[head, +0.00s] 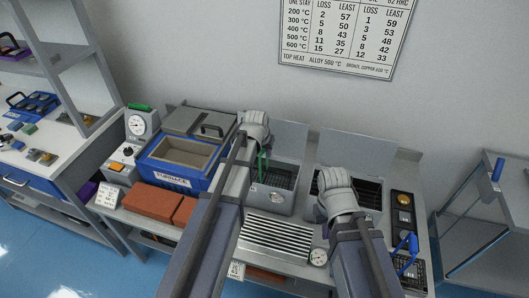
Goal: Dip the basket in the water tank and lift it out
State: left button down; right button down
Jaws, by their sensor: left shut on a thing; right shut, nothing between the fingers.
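My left gripper (260,150) is shut on a green handle (262,163), which appears to belong to the basket. The handle is above the left part of a grey tank (266,201) with a dark, grid-like interior. The basket's body is hard to tell apart from this interior, so I cannot tell how deep it sits. A second grey tank (372,193) with a dark slatted interior stands to the right. I cannot read which tank holds water. My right gripper (326,218) is shut and empty in front of the second tank; its fingertips are mostly hidden.
A blue furnace (179,180) with an open top stands left of the tanks. Red-brown bricks (152,199) lie in front of it. A ribbed metal rack (275,238) and a round gauge (318,257) are in front. A control panel (404,215) is at right.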

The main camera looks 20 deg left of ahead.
jog(key=shift+r, duration=0.25)
jog(key=shift+f, duration=0.15)
jog(key=shift+f+b, duration=0.8)
jog(key=shift+b, duration=0.05)
jog(key=shift+r, duration=0.25)
jog(key=shift+r+p, duration=0.7)
jog(key=shift+p, duration=0.25)
jog(key=shift+f, duration=0.15)
jog(key=shift+f+b, duration=0.8)
jog(key=shift+b, duration=0.15)
